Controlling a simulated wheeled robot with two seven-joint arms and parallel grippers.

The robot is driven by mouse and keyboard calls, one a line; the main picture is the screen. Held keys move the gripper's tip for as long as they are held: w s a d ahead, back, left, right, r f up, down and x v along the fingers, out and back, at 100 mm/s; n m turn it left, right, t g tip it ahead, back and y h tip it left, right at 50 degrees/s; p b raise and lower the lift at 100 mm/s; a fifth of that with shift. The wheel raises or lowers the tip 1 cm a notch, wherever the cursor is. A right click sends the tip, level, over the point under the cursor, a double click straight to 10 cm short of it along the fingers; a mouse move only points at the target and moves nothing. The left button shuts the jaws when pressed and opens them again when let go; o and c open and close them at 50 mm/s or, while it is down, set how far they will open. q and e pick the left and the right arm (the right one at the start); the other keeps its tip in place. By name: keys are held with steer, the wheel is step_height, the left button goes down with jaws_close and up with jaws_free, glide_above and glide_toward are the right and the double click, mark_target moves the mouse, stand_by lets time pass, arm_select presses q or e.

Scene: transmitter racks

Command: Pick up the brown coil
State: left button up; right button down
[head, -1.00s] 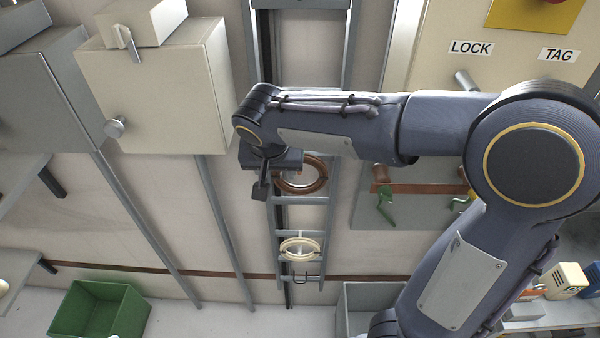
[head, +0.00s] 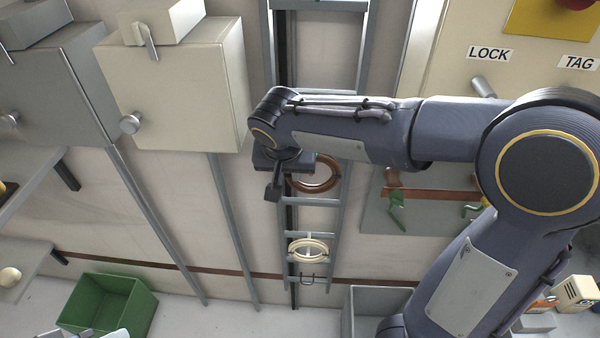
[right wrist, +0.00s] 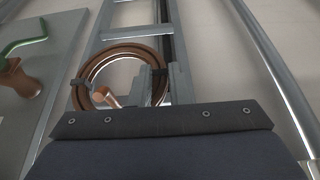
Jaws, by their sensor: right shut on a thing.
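The brown coil (head: 334,178) is a ring hanging upright on a grey ladder-like rack (head: 338,215) in the middle of the head view. My right gripper (head: 279,186) is at its left side in that view and hides part of it. In the right wrist view, the brown coil (right wrist: 84,72) stands left of centre, and my right gripper (right wrist: 162,86) is shut on its right-hand edge. A copper-coloured peg (right wrist: 106,97) shows at the coil's lower part.
A cream coil (head: 308,260) hangs lower on the rack, above a small hook (head: 307,281). A cream box (head: 180,90) is at the upper left. A panel with green-handled parts (head: 397,205) is right of the rack. A green bin (head: 105,305) stands at the lower left.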

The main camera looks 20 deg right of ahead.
steer(key=shift+r, duration=0.15)
steer(key=shift+s+a+r, duration=0.1)
steer(key=shift+s+r, duration=0.05)
steer(key=shift+r, duration=0.05)
step_height(320, 180, up, 6)
steer(key=s+a+b, duration=0.1)
steer(key=s+a, duration=0.3)
steer(key=s, duration=0.5)
steer(key=s+a+b, duration=0.2)
steer(key=s+a, duration=0.2)
steer(key=s, duration=0.4)
steer(key=shift+s+a+r, duration=0.15)
steer(key=shift+s+a, duration=0.1)
steer(key=shift+s, duration=0.15)
